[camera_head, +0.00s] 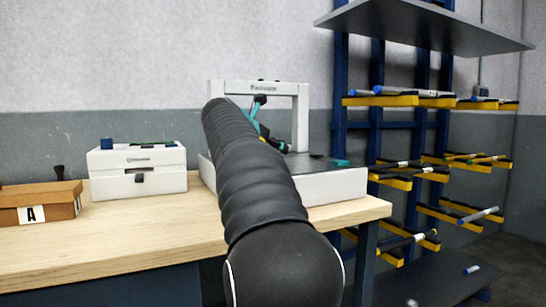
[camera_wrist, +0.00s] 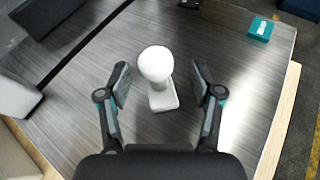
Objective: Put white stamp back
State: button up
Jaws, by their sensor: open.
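The white stamp (camera_wrist: 157,70) has a round knob on top and a rectangular white base. In the wrist view it stands on a dark grey brushed surface. My gripper (camera_wrist: 163,88) is open, with one finger on each side of the stamp and a gap between each finger and it. In the head view my gripper is mostly hidden behind my arm, and the stamp does not show. A small teal block (camera_wrist: 261,28) lies at the upper right of the wrist view, on the same surface.
In the head view, a white frame (camera_head: 302,120) rises behind the white-sided station (camera_head: 337,187). A white box (camera_head: 137,185) and a cardboard box marked A (camera_head: 60,188) stand on the wooden table (camera_head: 150,235). A blue rack (camera_head: 425,130) with yellow arms stands at right.

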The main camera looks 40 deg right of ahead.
jog(key=d+f, duration=0.1)
jog(key=w+d+f, duration=0.1)
jog(key=shift+w+d+f, duration=0.15)
jog(key=shift+w+d, duration=0.15)
jog(key=shift+d, duration=0.05)
jog(key=shift+w+d+f, duration=0.1)
jog(key=shift+w+d, duration=0.05)
jog(key=shift+d, duration=0.25)
jog(key=shift+c, duration=0.2)
grip_shut()
